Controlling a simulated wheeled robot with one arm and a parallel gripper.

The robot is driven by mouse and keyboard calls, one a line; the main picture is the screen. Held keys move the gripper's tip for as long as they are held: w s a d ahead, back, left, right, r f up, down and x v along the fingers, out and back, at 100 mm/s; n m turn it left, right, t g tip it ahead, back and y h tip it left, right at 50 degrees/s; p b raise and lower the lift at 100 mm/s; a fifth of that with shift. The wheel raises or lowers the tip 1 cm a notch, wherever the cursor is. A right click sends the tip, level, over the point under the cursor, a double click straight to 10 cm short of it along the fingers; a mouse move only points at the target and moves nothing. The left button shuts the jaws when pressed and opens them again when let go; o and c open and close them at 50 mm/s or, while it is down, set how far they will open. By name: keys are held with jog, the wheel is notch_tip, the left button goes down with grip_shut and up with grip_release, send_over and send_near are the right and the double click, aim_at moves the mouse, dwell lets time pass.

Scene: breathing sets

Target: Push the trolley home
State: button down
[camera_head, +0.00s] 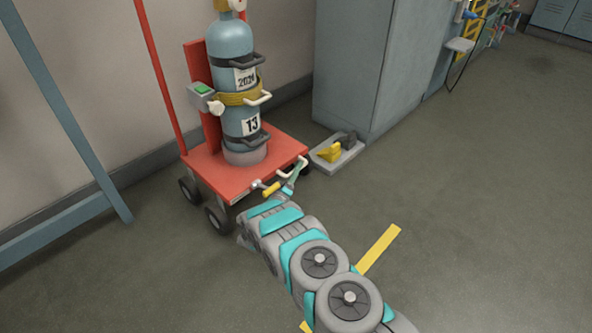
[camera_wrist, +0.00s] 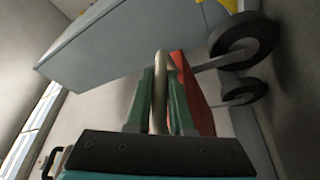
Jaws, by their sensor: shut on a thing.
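The trolley is a red platform (camera_head: 200,168) on black wheels with a red upright at the back. A blue-grey gas cylinder (camera_head: 229,40) marked 2024 and 13 stands upright on it, with dark and yellow straps around it. My gripper (camera_head: 293,180) is at the platform's near right edge, shut on the pale metal handle. In the wrist view my green fingers (camera_wrist: 160,100) are on either side of the handle (camera_wrist: 159,70). The trolley's red edge (camera_wrist: 190,85) and two wheels (camera_wrist: 243,40) show beyond. A grey floor block with a yellow piece (camera_head: 329,153) lies just right of the trolley.
A tall grey cabinet (camera_head: 365,60) stands behind the floor block. A blue frame (camera_head: 65,95) stands at the left, near the wall. A yellow strip (camera_head: 379,247) lies on the floor, partly behind my arm. The floor at the right is open.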

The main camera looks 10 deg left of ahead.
jog(key=shift+w+a, duration=0.15)
jog(key=shift+a, duration=0.2)
jog(key=c, duration=0.8)
grip_release()
jog(key=shift+d, duration=0.1)
jog(key=p+v, duration=0.1)
jog(key=v, duration=0.6)
jog(key=shift+s, duration=0.35)
jog(key=shift+f, duration=0.15)
